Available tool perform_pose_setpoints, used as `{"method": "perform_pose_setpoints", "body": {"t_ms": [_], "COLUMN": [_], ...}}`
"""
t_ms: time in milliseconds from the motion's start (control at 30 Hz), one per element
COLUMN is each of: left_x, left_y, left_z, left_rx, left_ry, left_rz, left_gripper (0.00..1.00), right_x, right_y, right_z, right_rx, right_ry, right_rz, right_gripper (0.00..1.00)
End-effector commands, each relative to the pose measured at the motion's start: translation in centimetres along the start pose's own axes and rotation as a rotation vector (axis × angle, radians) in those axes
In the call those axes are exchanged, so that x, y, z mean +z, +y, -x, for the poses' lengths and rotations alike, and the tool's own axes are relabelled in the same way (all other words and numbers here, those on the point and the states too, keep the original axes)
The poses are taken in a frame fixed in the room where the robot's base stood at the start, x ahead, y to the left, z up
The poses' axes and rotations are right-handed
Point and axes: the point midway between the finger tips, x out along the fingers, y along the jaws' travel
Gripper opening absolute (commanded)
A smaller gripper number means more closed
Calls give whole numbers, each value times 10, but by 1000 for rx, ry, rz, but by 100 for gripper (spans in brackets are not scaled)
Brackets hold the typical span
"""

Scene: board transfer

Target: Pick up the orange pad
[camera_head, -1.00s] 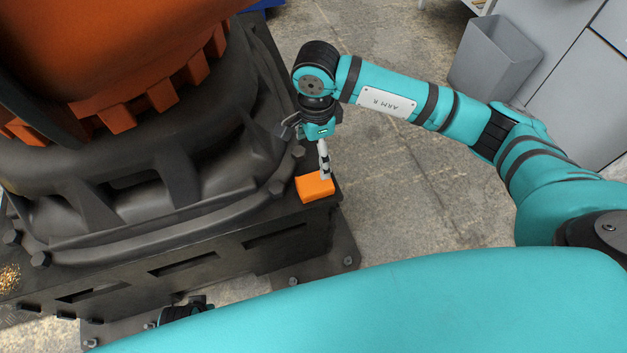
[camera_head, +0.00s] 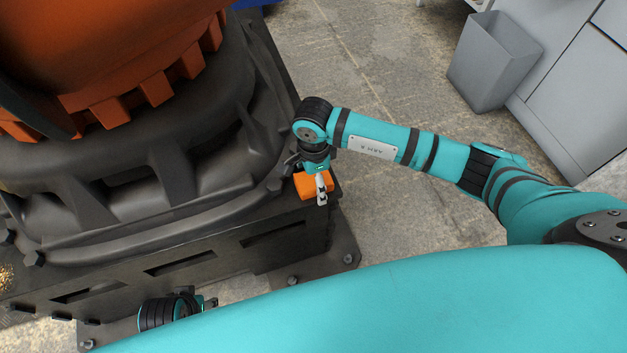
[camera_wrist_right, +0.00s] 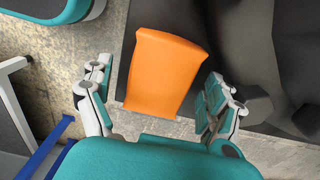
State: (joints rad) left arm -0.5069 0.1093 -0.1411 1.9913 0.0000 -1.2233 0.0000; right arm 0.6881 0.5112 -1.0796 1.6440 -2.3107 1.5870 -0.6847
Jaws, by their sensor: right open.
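The orange pad (camera_head: 312,184) lies on the corner of the dark machine base (camera_head: 290,228). In the head view my right gripper (camera_head: 321,195) is over the pad and hides part of it. In the right wrist view the orange pad (camera_wrist_right: 163,72) shows ahead, between the lines of the two spread fingers of my right gripper (camera_wrist_right: 155,108). The fingers are open, with nothing between the tips that I can see held. Part of my left arm's end (camera_head: 180,310) shows at the bottom left, but whether its jaws are open cannot be made out.
The large machine with an orange upper part (camera_head: 120,70) and a ribbed dark housing (camera_head: 140,180) stands close on the left of the pad. A grey bin (camera_head: 492,62) stands at the upper right. The floor between is clear.

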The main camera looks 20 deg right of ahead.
Motion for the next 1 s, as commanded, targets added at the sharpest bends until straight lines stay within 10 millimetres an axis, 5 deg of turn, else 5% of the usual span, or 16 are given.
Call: {"method": "perform_pose_setpoints", "body": {"t_ms": [167,600,1000], "left_x": [0,0,0], "left_y": [0,0,0], "left_z": [0,0,0], "left_rx": [0,0,1], "left_ry": [0,-1,1], "left_rz": [0,0,0], "left_gripper": [40,40,40], "right_x": [0,0,0], "right_y": [0,0,-1], "right_z": [0,1,4], "right_rx": [-1,-1,-2], "right_ry": [0,0,-1], "right_rz": [0,1,1], "right_gripper": [89,34,34]}}
